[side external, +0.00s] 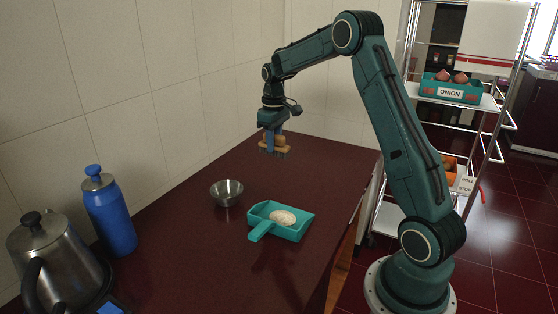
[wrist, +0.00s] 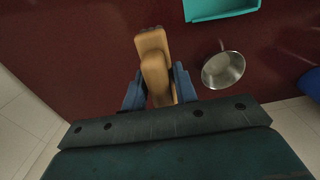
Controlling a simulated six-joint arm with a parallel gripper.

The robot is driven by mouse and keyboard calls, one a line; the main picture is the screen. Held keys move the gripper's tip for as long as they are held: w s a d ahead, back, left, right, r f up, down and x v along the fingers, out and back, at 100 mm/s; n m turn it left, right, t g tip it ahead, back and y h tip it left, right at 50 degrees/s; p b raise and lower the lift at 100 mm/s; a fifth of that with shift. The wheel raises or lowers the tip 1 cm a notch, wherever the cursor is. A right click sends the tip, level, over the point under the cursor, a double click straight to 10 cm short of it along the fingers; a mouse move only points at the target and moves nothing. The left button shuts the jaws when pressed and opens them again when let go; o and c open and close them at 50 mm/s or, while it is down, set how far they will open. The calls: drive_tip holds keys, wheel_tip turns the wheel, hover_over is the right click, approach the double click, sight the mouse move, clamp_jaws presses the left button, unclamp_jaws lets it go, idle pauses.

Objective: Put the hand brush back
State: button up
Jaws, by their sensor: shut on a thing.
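My gripper (side external: 275,140) is shut on the hand brush (side external: 272,150), which has a tan wooden body and dark bristles pointing down. It holds the brush in the air above the far part of the dark red table. In the wrist view, the brush (wrist: 154,60) sits between the blue fingers of my gripper (wrist: 158,88). A teal dustpan (side external: 291,231) lies on the table, nearer the camera, with a pale heap (side external: 283,216) in it. Part of the dustpan (wrist: 205,13) shows at the top of the wrist view.
A small metal bowl (side external: 227,192) stands left of the dustpan. A blue bottle (side external: 110,215) and a metal kettle (side external: 47,255) stand at the left by the tiled wall. A shelf rack with an onion crate (side external: 452,90) is at the right. The table's far end is clear.

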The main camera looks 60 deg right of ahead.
drive_tip(key=w+d+r, duration=0.2)
drive_tip(key=w+r, duration=0.3)
drive_tip(key=r, duration=0.2)
drive_tip(key=shift+w+r, duration=0.15)
drive_tip(key=shift+r, duration=0.05)
drive_tip(key=shift+f, duration=0.1)
wheel_tip(320, 180, down, 20)
drive_tip(key=shift+d+r, duration=0.1)
idle(1.0)
drive_tip(key=o, duration=1)
